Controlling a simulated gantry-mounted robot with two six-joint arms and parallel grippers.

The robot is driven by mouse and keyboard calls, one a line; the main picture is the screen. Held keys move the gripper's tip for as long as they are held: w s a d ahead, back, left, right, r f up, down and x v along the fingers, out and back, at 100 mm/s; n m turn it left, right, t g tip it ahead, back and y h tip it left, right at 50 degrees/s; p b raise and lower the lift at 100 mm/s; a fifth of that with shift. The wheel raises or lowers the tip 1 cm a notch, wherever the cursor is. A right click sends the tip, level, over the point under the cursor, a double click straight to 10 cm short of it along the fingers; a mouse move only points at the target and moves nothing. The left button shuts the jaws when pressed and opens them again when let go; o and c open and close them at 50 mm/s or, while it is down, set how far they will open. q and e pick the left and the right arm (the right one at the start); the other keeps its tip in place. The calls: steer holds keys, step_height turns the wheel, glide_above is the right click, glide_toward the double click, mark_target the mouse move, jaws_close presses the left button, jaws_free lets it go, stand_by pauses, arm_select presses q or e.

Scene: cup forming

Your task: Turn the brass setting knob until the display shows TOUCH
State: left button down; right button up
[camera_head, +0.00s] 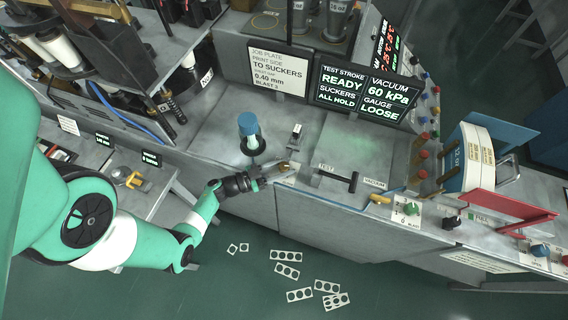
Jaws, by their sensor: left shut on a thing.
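My left gripper (277,173) reaches in from the lower left over the machine's front edge. Its fingers are shut on a small brass-coloured piece, which looks like the setting knob (286,167); the fingers hide most of it. The display (366,92) stands upright behind the work surface. It reads TEST STROKE READY, SUCKERS ALL HOLD, VACUUM 60 kPa, GAUGE LOOSE. My right gripper is not in view.
A job plate sign (278,69) stands left of the display. Punched card scraps (287,271) lie on the floor.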

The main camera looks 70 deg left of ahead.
arm_select(q)
steer(key=shift+r+h, duration=0.25)
steer(key=shift+h, duration=0.05)
steer(key=shift+c, duration=2.1)
jaws_free()
steer(key=shift+f, duration=0.1)
steer(key=shift+s, duration=0.1)
steer(key=s, duration=1.1)
steer(key=shift+s+p, duration=0.2)
steer(key=shift+p, duration=0.2)
steer(key=shift+d, duration=0.15)
